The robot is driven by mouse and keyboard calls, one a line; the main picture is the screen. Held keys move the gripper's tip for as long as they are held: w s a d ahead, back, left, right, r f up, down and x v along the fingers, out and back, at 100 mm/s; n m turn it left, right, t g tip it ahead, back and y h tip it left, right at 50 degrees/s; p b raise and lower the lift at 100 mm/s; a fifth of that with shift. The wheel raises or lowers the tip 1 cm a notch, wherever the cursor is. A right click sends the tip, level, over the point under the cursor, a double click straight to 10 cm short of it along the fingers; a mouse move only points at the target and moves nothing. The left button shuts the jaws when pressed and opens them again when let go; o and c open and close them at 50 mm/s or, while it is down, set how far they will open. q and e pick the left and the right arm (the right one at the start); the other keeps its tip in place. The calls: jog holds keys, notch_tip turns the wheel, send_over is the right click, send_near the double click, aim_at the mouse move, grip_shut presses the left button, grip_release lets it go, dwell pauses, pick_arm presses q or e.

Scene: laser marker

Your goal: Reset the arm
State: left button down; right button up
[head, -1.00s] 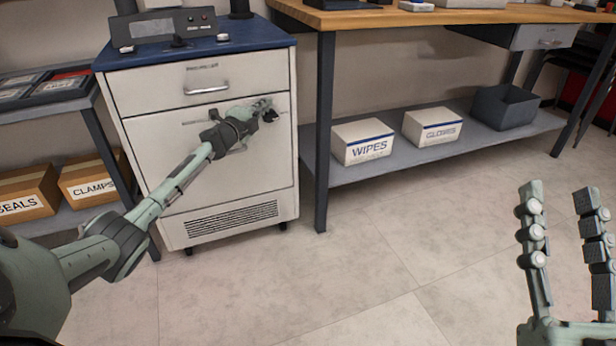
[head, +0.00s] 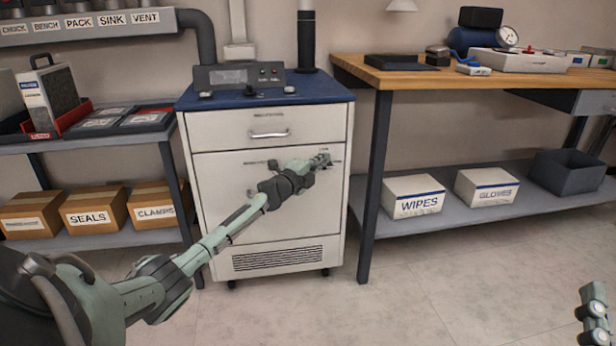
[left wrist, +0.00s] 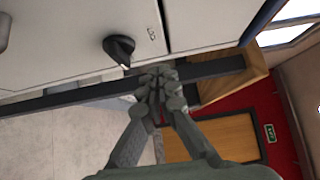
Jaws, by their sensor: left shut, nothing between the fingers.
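My left arm reaches across the front of the white cabinet (head: 215,215) with the blue top. My left gripper (head: 324,160) is shut and empty, in front of the upper right of the cabinet's lower panel. In the left wrist view its fingertips (left wrist: 158,80) are together with nothing between them. A black knob (left wrist: 120,48) on the pale front shows close to the fingertips, with a small gap.
A grey device (head: 240,77) stands on the cabinet. A shelf with boxes (head: 95,208) is at left. A wooden bench (head: 410,75) is at right, with WIPES (head: 412,197) and GLOVES (head: 487,187) boxes below. The floor (head: 430,300) in front is clear.

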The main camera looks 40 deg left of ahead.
pick_arm(q)
jog(key=s+p, duration=0.1)
jog(key=s, duration=0.7)
jog(key=shift+s+d+f, duration=0.15)
jog(key=shift+s+f, duration=0.05)
jog(key=shift+s, duration=0.15)
pick_arm(e)
notch_tip(320, 180, down, 7)
jog(key=w+g+h, duration=0.2)
jog(key=g, duration=0.1)
jog(key=shift+w+d+g, duration=0.15)
jog(key=shift+d+g, duration=0.25)
jog(key=shift+d, duration=0.05)
jog(key=shift+f, duration=0.1)
